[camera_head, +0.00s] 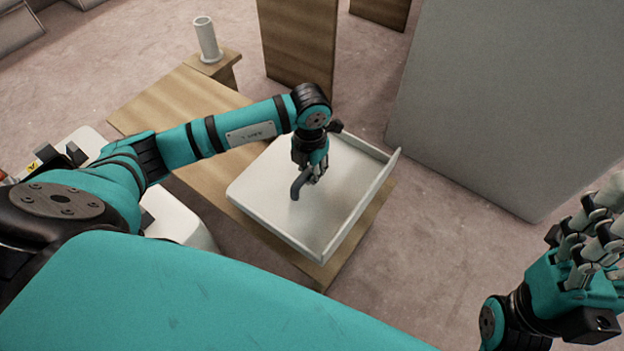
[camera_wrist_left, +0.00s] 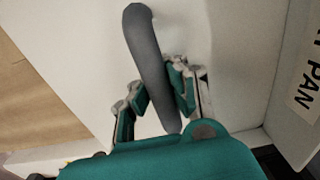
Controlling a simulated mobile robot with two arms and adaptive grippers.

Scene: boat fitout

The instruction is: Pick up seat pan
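The seat pan (camera_head: 270,185) is a shallow white tray with raised edges on a wooden bench. A label ending in "PAN" shows on its raised side (camera_wrist_left: 308,85) in the left wrist view. A curved grey handle (camera_wrist_left: 150,60) stands up from its floor. My left gripper (camera_head: 312,176) is down at this handle. In the left wrist view its fingers (camera_wrist_left: 155,95) lie on both sides of the handle, close to it; whether they press on it is unclear. My right gripper (camera_head: 597,228) is at the right edge, fingers spread, empty and away from the pan.
The wooden bench (camera_head: 180,105) runs under the pan, with a pale cylinder (camera_head: 207,40) at its far end. A large grey panel (camera_head: 500,100) stands behind to the right. A wooden panel (camera_head: 298,45) stands at the back. Open floor (camera_head: 450,235) lies right of the bench.

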